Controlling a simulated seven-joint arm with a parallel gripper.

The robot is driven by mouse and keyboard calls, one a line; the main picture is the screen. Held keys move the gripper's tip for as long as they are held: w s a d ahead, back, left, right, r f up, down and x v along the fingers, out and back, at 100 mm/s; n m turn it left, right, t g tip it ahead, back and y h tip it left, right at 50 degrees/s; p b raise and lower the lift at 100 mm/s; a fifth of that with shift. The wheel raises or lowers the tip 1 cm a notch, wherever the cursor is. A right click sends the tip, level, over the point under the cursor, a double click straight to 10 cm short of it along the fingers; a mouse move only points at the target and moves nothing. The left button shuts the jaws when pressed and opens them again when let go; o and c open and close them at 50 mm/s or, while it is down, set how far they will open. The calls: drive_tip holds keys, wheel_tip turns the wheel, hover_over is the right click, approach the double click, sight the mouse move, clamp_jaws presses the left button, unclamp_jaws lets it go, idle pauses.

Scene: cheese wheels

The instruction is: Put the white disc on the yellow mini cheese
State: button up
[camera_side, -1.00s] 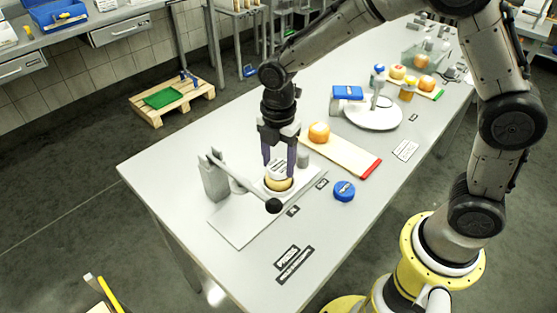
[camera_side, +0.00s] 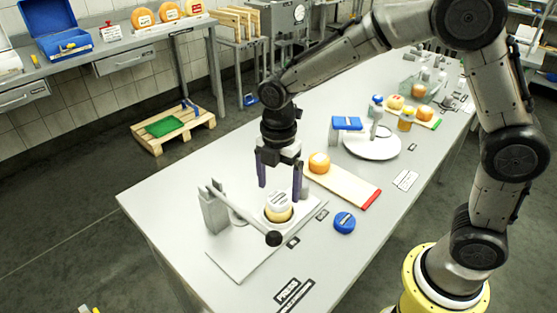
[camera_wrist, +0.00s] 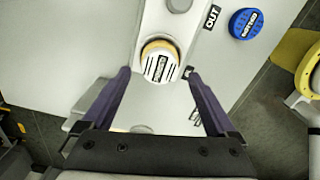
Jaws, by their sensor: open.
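The white disc (camera_side: 278,200), printed with dark lettering, lies on top of the yellow mini cheese (camera_side: 279,214) in the press. In the wrist view the disc (camera_wrist: 160,69) covers most of the cheese, with a yellow edge of the cheese (camera_wrist: 158,44) showing above it. My gripper (camera_side: 279,191) is open and empty, its purple fingers spread wide on either side above the disc. In the wrist view the fingers (camera_wrist: 159,74) stand clear of the disc on both sides.
The press lever with its black knob (camera_side: 273,239) reaches across in front of the cheese. A blue disc (camera_side: 344,222) lies to the right. A board with an orange cheese (camera_side: 319,163) lies behind, and a white round plate (camera_side: 372,148) stands farther back.

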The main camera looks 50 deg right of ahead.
sight(279, 198)
wheel_tip(279, 198, up, 10)
drive_tip(key=shift+f, duration=0.25)
drive_tip(key=s+d+r+m+t, duration=0.1)
drive_tip(key=s+d+m, duration=0.4)
drive_tip(key=s+m, duration=0.5)
drive_tip(key=s+d+r+m+t, duration=0.1)
drive_tip(key=s+d+m+t, duration=0.3)
drive_tip(key=s+m, duration=0.6)
drive_tip(key=shift+s+d+r+t, duration=0.15)
drive_tip(key=shift+s+d+t, duration=0.15)
drive_tip(key=shift+d, duration=0.2)
